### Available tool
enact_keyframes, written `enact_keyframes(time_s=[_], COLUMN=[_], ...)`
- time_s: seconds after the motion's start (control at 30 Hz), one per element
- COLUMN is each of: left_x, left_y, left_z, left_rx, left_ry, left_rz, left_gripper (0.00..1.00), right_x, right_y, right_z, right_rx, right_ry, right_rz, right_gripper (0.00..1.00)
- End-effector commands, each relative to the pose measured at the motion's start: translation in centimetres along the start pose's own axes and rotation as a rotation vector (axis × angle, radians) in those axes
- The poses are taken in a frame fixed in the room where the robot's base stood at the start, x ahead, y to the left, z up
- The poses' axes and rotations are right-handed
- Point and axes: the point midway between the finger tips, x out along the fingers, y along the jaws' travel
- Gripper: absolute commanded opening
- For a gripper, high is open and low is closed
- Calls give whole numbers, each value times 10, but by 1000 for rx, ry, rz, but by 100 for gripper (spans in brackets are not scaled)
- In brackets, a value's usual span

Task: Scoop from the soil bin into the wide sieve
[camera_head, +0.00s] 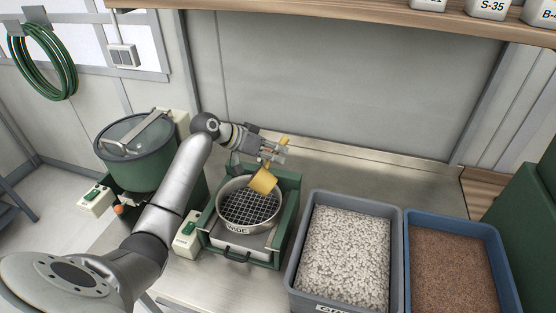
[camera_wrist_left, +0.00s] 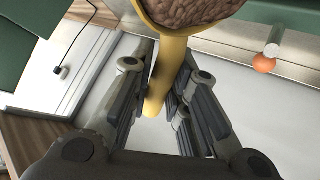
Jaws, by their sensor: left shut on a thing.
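The wide sieve (camera_head: 223,213) is a round metal ring with a dark mesh and a "WIDE" label, set in a green frame. My left gripper (camera_head: 272,153) is shut on the handle of a yellow scoop (camera_head: 263,181), whose head is over the sieve's back right part. In the left wrist view the gripper (camera_wrist_left: 165,75) has the yellow handle (camera_wrist_left: 157,95) between its fingers, and brown lumpy material (camera_wrist_left: 190,10) shows in the scoop's bowl. The soil bin (camera_head: 409,262) is a blue tub of brown granules at the right. My right gripper is not in view.
A grey bin (camera_head: 294,262) of pale gravel stands between the sieve frame (camera_head: 285,225) and the soil bin. A green lidded drum (camera_head: 135,165) is at the left. A shelf (camera_head: 400,15) with labelled pots overhangs the back. Steel bench behind the bins is clear.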

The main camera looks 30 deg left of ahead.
Motion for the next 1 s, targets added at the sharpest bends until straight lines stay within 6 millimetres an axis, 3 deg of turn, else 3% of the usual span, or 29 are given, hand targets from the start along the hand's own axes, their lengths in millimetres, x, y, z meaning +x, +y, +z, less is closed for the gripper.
enact_keyframes(time_s=[0.03,1.0], left_x=[2,-12], left_y=[-7,-49], left_z=[6,20], left_rx=[-28,-376], left_ry=[18,277], left_rz=[26,437], left_gripper=[0,0], right_x=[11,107], right_y=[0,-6], right_z=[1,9], right_rx=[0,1], right_ry=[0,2], right_rz=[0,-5], right_gripper=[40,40])
